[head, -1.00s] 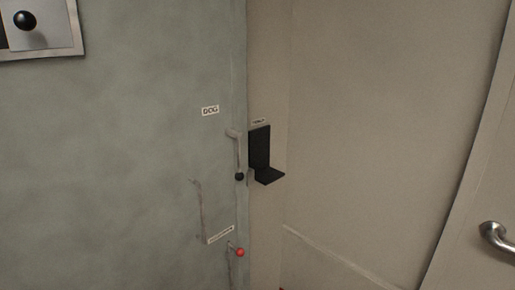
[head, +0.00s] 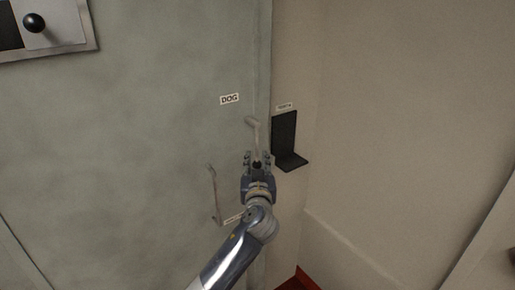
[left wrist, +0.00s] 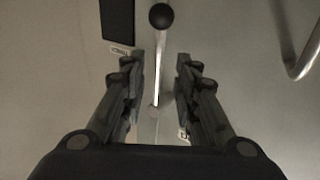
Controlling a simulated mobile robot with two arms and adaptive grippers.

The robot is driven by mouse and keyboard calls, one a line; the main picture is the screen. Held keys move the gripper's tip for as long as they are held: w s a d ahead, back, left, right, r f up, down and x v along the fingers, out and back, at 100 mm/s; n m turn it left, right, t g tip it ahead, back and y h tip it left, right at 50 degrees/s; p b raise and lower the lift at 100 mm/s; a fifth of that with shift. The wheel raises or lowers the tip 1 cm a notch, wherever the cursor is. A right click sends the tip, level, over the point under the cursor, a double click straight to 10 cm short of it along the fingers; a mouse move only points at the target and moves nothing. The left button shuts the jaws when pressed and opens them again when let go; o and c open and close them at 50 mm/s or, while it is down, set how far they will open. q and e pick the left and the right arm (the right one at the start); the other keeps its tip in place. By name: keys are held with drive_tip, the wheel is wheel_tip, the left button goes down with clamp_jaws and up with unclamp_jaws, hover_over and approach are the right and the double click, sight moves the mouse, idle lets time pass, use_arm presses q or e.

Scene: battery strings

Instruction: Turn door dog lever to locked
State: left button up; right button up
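The dog lever (head: 256,136) is a thin pale metal bar on the grey-green door, below the DOG label (head: 229,99). It hangs down from its pivot to a black ball knob, mostly hidden by my gripper in the head view. My left gripper (head: 257,158) is at the lever's lower part. In the left wrist view my left gripper (left wrist: 158,80) is open, with one finger on each side of the lever's shaft (left wrist: 158,62). The black knob (left wrist: 160,16) shows beyond the fingertips. Contact with the shaft cannot be told. My right gripper is not in view.
A black L-shaped bracket (head: 285,140) is on the pale wall just right of the lever. A thin grey handle (head: 214,195) is on the door at left. A panel with a black ball knob (head: 34,22) is at upper left. A red patch (head: 298,281) shows low down.

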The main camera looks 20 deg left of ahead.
sight(257, 152)
use_arm(q)
drive_tip(key=p+x, duration=0.1)
drive_tip(key=x, duration=0.4)
drive_tip(key=shift+w, duration=0.3)
drive_tip(key=shift+p+x, duration=0.35)
drive_tip(key=shift+x, duration=0.4)
drive_tip(key=shift+f, duration=0.1)
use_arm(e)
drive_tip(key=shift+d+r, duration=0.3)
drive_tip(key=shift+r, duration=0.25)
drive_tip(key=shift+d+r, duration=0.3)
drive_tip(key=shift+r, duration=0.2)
use_arm(q)
drive_tip(key=shift+c, duration=0.5)
clamp_jaws()
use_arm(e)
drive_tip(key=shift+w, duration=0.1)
